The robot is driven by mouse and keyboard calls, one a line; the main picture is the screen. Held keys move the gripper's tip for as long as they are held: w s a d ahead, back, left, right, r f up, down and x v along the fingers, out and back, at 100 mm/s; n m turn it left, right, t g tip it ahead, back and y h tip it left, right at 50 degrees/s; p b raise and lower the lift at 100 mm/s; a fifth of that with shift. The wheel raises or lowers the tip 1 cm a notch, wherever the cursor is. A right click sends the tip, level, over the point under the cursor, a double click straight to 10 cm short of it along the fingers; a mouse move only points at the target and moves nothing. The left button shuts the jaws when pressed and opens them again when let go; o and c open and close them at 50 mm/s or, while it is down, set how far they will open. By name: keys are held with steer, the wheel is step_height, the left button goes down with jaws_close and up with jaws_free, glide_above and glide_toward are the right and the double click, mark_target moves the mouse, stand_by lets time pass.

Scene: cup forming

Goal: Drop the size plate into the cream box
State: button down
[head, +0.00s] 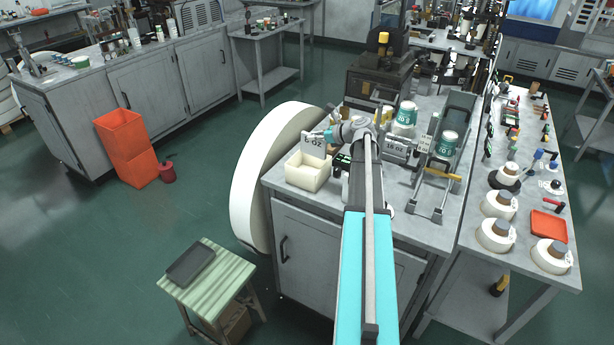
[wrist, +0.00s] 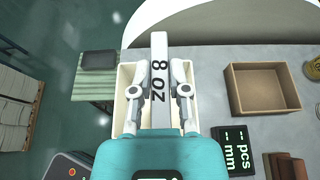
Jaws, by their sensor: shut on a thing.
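The size plate (wrist: 160,85), a pale grey bar marked "8 oz", is held between the two fingers of my gripper (wrist: 158,92). In the head view the plate (head: 313,143) is raised over the back part of the cream box (head: 303,181), and my gripper (head: 325,136) is beside it. The cream box is open-topped and stands at the left front corner of the workbench. In the wrist view the box (wrist: 124,78) lies beneath the plate and fingers. The plate's far end reaches past the box's rim there. My gripper hides most of the box's inside.
An open brown box (wrist: 262,90) and a dark "pcs mm" display (wrist: 234,151) stand right of the cream box in the wrist view. A "16 OZ" plate (head: 397,150) stands farther right on the bench. A striped stool (head: 226,275) is on the floor at left.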

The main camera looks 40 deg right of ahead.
steer(key=c, duration=0.5)
jaws_free()
steer(key=shift+c, duration=0.2)
steer(key=shift+w, duration=0.15)
